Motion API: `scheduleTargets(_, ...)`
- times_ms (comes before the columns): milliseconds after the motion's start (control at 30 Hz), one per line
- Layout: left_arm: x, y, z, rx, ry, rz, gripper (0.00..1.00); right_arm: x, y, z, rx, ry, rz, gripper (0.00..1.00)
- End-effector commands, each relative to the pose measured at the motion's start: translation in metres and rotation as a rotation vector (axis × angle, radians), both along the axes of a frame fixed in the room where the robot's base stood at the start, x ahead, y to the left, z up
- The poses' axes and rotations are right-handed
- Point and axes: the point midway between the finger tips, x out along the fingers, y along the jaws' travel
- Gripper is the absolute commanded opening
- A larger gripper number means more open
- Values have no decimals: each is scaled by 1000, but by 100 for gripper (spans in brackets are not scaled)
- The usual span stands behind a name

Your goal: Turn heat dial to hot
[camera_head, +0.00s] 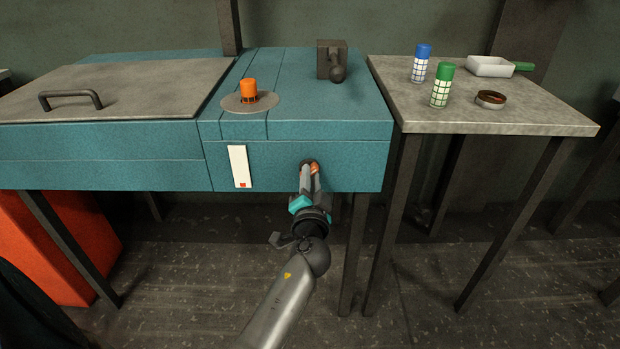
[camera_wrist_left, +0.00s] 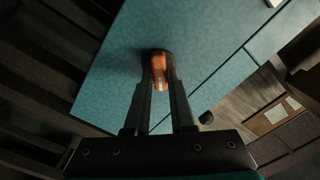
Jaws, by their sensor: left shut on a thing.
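The heat dial is an orange knob (camera_head: 315,168) on a dark round base, on the front face of the teal unit (camera_head: 260,178). My left gripper (camera_head: 311,172) is at the dial, with its two fingers shut on the knob from either side. In the left wrist view the orange dial (camera_wrist_left: 159,66) shows between the fingertips (camera_wrist_left: 159,80), which hide part of it. A white plate with a small red mark (camera_head: 239,166) is on the front face, left of the dial. I cannot read the dial's setting. My right gripper is not in view.
An orange canister (camera_head: 249,91) stands on a round grey disc on the unit's top, near a dark block with a handle (camera_head: 332,62). The right side table (camera_head: 480,118) holds blue and green shakers, a small dish and a white pan.

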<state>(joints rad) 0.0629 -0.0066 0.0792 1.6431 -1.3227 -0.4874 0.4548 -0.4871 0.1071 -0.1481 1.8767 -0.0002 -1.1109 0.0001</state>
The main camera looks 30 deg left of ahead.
Motion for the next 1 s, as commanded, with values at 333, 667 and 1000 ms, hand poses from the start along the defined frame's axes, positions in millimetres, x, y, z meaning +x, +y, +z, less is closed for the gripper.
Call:
scheduleTargets(333, 1, 0, 2, 285, 169, 0, 0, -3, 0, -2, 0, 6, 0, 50)
scheduleTargets(667, 2, -1, 1, 553, 333, 0, 0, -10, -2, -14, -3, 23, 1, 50)
scheduleTargets(1000, 2, -1, 0, 821, 497, 1, 0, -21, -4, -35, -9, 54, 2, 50)
